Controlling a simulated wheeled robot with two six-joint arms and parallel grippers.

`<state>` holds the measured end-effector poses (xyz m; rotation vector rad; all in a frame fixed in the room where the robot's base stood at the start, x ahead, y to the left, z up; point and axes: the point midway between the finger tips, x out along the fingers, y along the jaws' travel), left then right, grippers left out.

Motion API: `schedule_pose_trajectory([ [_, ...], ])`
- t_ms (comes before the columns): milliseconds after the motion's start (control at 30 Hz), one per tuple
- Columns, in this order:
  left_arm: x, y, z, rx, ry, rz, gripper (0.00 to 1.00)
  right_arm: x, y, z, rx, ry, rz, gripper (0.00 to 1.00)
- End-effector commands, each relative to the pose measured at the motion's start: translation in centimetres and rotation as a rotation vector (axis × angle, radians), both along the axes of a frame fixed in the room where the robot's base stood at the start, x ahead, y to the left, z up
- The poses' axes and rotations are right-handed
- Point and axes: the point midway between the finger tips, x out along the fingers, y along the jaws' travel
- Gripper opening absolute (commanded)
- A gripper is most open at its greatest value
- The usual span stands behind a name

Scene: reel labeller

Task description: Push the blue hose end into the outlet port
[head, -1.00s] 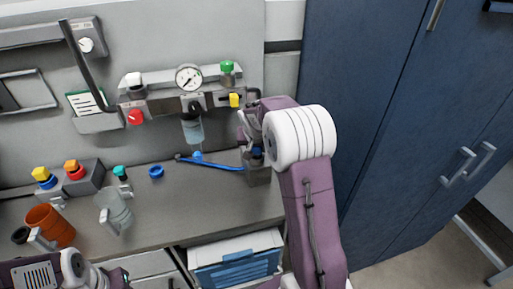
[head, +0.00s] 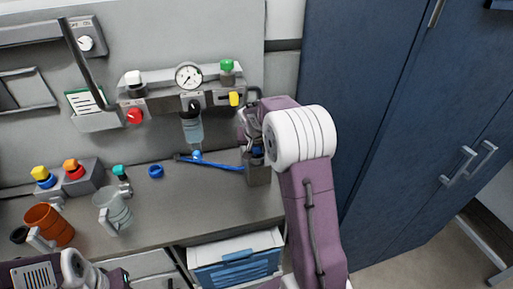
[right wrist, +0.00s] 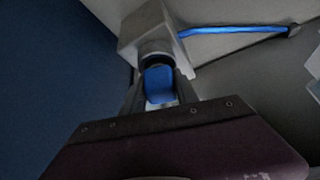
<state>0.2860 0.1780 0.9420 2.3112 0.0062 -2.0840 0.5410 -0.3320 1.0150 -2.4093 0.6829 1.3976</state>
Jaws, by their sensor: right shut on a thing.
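My right gripper (right wrist: 160,92) is shut on a blue piece (right wrist: 160,84), which I take for the blue hose end. It meets the dark round opening of a grey block (right wrist: 148,32); how deep it sits I cannot tell. In the head view the right gripper (head: 255,138) is over the grey block (head: 258,174), partly hidden by my arm. The blue hose (head: 217,164) lies along the counter from the block to the left, and shows in the right wrist view (right wrist: 235,30). Which opening is the outlet port is unclear. My left gripper's fingers are out of view.
A grey manifold with a gauge (head: 188,76), a red knob (head: 135,116) and a yellow knob (head: 234,99) is on the wall. A blue cabinet (head: 390,110) closes off the right.

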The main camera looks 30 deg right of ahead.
Motion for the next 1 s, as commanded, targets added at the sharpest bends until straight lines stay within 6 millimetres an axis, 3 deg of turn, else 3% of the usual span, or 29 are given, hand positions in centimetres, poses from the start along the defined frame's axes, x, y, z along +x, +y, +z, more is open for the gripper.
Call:
schedule_pose_trajectory([
  [1000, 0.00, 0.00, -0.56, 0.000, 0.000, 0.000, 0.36, -0.10, 0.04, -0.59, 0.002, 0.005, 0.000, 0.00],
])
